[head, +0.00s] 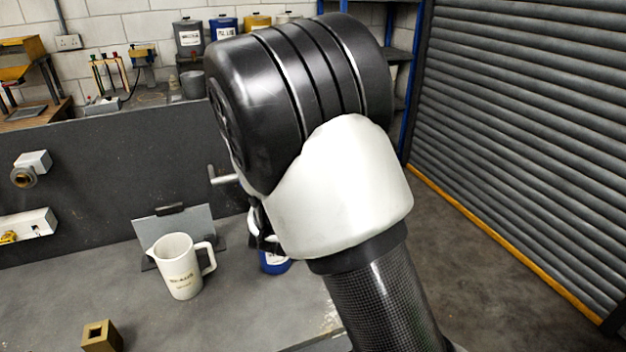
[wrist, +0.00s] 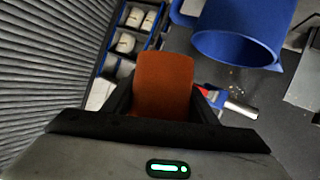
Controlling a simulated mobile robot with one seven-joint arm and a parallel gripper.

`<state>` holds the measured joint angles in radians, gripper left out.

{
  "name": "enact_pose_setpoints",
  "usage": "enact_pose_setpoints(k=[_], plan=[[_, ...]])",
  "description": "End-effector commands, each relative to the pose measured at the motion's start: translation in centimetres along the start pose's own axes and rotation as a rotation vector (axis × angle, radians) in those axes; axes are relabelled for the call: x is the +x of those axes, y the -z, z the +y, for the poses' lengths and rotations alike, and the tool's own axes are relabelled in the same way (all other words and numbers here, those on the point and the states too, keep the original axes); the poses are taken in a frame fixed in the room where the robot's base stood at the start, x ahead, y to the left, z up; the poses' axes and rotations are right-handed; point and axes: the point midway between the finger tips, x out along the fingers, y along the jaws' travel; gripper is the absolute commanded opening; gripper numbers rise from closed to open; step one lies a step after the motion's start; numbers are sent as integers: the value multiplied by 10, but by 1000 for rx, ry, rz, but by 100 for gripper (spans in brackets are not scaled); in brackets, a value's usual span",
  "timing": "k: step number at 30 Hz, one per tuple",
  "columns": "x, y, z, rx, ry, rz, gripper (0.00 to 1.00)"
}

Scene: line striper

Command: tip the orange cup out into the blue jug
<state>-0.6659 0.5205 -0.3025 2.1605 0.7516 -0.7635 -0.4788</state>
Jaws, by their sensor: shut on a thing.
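My gripper (wrist: 163,98) is shut on the orange cup (wrist: 165,72), which shows between the two dark fingers in the wrist view. The blue jug (wrist: 236,42) is in the upper right of the wrist view, its wide round rim apart from the cup in the picture. My arm hides the gripper and the cup in the head view. What is inside the cup cannot be seen.
A white jug (head: 180,272) stands on the grey bench, left of my arm. A blue and white item (head: 274,262) is partly hidden behind my arm. A brass block (head: 101,337) sits near the front. A roller shutter (head: 520,130) is at the right.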

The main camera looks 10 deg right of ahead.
Motion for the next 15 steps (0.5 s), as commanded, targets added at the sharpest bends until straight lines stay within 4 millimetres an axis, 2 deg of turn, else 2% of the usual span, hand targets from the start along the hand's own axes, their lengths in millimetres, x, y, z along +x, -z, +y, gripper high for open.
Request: enact_pose_setpoints(k=[3, 15], plan=[[-2, -3, -7, -7, -11, -1, 22], [-1, -3, -2, -124, -55, -1, 22]])
